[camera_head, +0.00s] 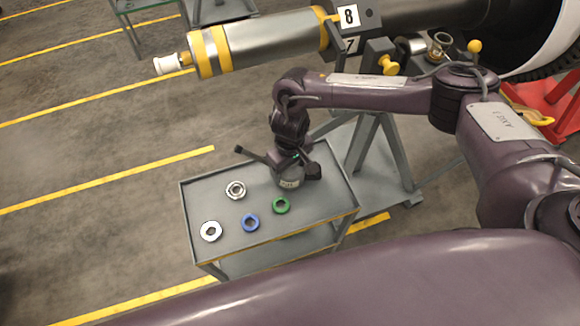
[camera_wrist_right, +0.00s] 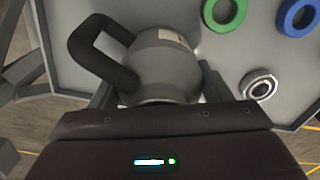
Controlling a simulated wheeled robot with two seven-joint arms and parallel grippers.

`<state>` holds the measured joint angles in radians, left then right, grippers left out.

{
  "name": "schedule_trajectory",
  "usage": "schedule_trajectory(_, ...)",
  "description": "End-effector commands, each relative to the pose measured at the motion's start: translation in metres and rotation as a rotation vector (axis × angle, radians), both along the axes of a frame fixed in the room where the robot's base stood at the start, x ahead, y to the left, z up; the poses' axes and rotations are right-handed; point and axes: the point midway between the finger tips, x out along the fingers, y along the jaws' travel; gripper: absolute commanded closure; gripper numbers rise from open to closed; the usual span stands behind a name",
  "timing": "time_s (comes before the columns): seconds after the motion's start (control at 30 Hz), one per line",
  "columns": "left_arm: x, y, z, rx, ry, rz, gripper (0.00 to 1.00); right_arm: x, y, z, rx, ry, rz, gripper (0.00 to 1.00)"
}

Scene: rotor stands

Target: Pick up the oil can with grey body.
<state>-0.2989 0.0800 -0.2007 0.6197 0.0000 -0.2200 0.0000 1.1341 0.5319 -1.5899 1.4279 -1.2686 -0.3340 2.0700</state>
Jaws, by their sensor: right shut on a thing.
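The oil can with grey body (camera_head: 289,183) is at the back right of the grey cart top, under my right gripper (camera_head: 291,167). In the right wrist view, the can's rounded grey body (camera_wrist_right: 160,65) lies between the two fingers, with a dark looped handle to the left and a pale label on its far side. My right gripper is shut on the can. Much of the can is hidden in the head view, and I cannot tell whether its base touches the cart. My left gripper is not in view.
The cart (camera_head: 190,217) also bears a green ring (camera_head: 281,198), a blue ring (camera_head: 243,223), a white ring (camera_head: 204,235) and a metal ring (camera_head: 228,189). A grey stand (camera_head: 374,165) is just right of the cart. A large yellow-banded cylinder (camera_head: 265,45) hangs behind.

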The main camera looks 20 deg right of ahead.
Motion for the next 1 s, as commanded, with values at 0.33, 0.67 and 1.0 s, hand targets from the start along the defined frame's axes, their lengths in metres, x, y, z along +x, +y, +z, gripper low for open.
schedule_trajectory(0.33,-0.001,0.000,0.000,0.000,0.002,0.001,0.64,0.001,0.000,0.032,0.003,-0.004,0.000,0.61)
schedule_trajectory(0.67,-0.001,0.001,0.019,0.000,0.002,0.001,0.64,0.003,-0.001,0.131,-0.002,-0.010,0.003,0.61)
schedule_trajectory(1.0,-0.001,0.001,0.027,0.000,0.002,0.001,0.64,0.001,0.000,0.191,0.000,-0.004,0.001,0.61)
